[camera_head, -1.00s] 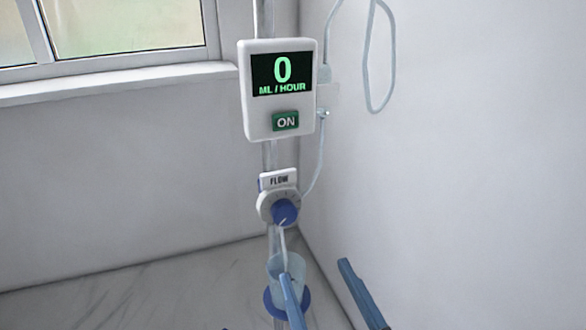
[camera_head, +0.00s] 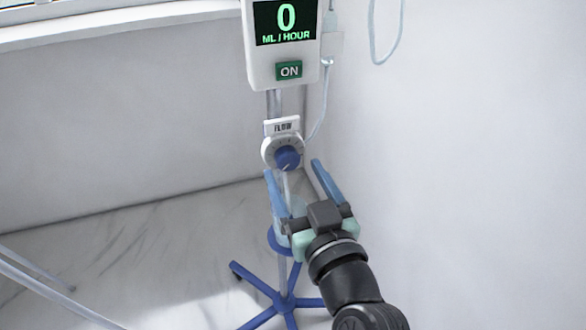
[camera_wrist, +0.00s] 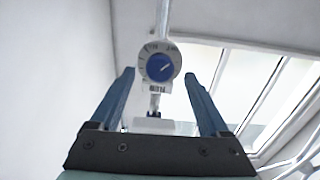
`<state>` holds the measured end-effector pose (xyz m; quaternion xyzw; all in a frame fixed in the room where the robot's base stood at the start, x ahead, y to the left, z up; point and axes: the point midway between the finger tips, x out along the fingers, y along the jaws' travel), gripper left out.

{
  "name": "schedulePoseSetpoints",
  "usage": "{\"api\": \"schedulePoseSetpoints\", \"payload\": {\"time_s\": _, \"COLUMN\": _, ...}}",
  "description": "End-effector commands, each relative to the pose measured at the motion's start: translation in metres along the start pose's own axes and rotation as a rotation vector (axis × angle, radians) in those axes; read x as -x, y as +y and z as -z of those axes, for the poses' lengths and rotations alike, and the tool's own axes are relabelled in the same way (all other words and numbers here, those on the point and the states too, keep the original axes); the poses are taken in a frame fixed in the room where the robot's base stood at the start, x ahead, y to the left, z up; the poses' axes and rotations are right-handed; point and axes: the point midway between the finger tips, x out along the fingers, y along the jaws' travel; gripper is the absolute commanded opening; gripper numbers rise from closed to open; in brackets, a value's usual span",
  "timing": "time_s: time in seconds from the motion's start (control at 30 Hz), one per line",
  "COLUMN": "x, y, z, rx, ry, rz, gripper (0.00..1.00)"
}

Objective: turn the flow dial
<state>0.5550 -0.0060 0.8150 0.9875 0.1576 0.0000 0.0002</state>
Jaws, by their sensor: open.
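The flow dial (camera_head: 288,157) is a blue knob with a pale pointer line on a round white plate. A small label reading FLOW (camera_head: 283,127) sits above it. The dial is mounted on a metal pole below a white pump (camera_head: 284,45), whose screen reads 0 ML / HOUR above a green ON button (camera_head: 289,71). My gripper (camera_head: 293,168) is open and empty, with blue fingers pointing up towards the dial. In the wrist view the dial (camera_wrist: 159,67) shows upside down between and beyond the fingertips (camera_wrist: 162,72), touching neither.
A clear cup in a blue ring is on the pole, partly hidden behind my gripper. The pole's blue legged base (camera_head: 283,301) stands on the pale floor. A wall is close on the right; a tube (camera_head: 374,35) hangs there.

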Motion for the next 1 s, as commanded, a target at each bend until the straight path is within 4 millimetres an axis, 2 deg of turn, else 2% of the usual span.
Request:
{"api": "schedulePoseSetpoints", "payload": {"time_s": 0.2, "x": -0.018, "y": 0.0, "z": 0.0, "rx": -0.001, "ry": 0.0, "rz": -0.001, "gripper": 0.79}}
{"api": "schedulePoseSetpoints", "payload": {"time_s": 0.5, "x": -0.019, "y": 0.0, "z": 0.0, "rx": 0.0, "ry": 0.0, "rz": -0.001, "gripper": 0.79}}
{"api": "schedulePoseSetpoints", "payload": {"time_s": 0.57, "x": -0.019, "y": 0.0, "z": 0.0, "rx": 0.0, "ry": 0.0, "rz": -0.001, "gripper": 0.7}}
{"api": "schedulePoseSetpoints", "payload": {"time_s": 0.93, "x": -0.019, "y": 0.0, "z": 0.0, "rx": 0.0, "ry": 0.0, "rz": -0.001, "gripper": 0.04}}
{"api": "schedulePoseSetpoints", "payload": {"time_s": 1.0, "x": -0.019, "y": 0.0, "z": 0.0, "rx": 0.0, "ry": 0.0, "rz": -0.001, "gripper": 0.0}}
